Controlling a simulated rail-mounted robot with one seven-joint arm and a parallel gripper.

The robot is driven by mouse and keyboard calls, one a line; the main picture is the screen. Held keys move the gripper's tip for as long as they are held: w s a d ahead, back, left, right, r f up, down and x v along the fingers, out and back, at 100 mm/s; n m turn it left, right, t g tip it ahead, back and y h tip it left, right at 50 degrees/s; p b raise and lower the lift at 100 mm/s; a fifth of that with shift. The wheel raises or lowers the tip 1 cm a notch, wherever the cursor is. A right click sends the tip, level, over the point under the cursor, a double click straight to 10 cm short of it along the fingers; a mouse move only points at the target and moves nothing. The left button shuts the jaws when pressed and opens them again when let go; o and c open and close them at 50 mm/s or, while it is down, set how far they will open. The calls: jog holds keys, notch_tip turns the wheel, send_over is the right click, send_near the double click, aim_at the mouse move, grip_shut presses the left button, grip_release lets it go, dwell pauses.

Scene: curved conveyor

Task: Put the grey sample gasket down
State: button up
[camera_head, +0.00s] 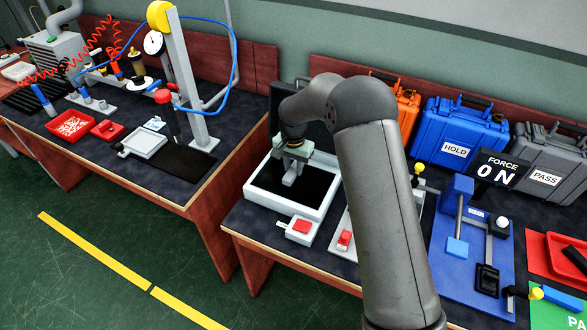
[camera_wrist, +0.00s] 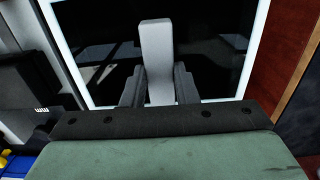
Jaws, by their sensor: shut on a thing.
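My gripper (camera_head: 291,168) is over the white-rimmed tray with a black inside (camera_head: 322,212). In the wrist view, my gripper (camera_wrist: 159,88) has its two dark fingers closed on the grey sample gasket (camera_wrist: 157,45), which shows as a light grey bar. The gasket points away from the palm, over the black surface, with the tray's white rim (camera_wrist: 258,45) on both sides. Its lower end is hard to make out in the head view, so I cannot tell whether it touches the surface.
A small white box with a red button (camera_head: 301,226) stands in front of the tray, and another red button (camera_head: 345,239) is to its right. Blue HOLD (camera_head: 457,128), grey PASS (camera_head: 552,160) and orange (camera_head: 401,100) cases stand behind. A blue press (camera_head: 457,215) is at right.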

jog(key=shift+f, duration=0.9)
jog(key=shift+f, duration=0.1)
jog(key=o, duration=1)
